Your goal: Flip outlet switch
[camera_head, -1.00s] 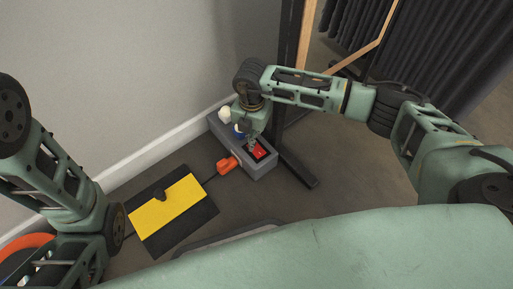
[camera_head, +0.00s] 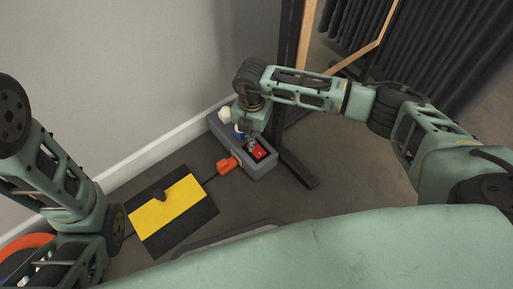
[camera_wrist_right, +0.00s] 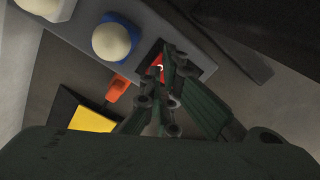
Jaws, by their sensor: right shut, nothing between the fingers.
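The grey outlet strip (camera_head: 263,170) lies on the floor against the wall, with a red switch (camera_head: 259,151) in a dark frame at its near end. In the right wrist view the red switch (camera_wrist_right: 156,66) shows partly, with a small white mark; the fingers cover part of it. My right gripper (camera_head: 252,146) is shut and empty, pointing down with its fingertips at the switch; it also shows in the right wrist view (camera_wrist_right: 170,62). I cannot tell whether the tips touch it. My left gripper is not in view; only my left arm shows.
A white round piece (camera_head: 224,114) and a blue-ringed white one (camera_head: 238,132) sit on the strip. An orange plug (camera_head: 227,166) lies beside it. A yellow and black floor piece (camera_head: 168,208) lies left. A dark stand leg (camera_head: 299,169) runs close on the right.

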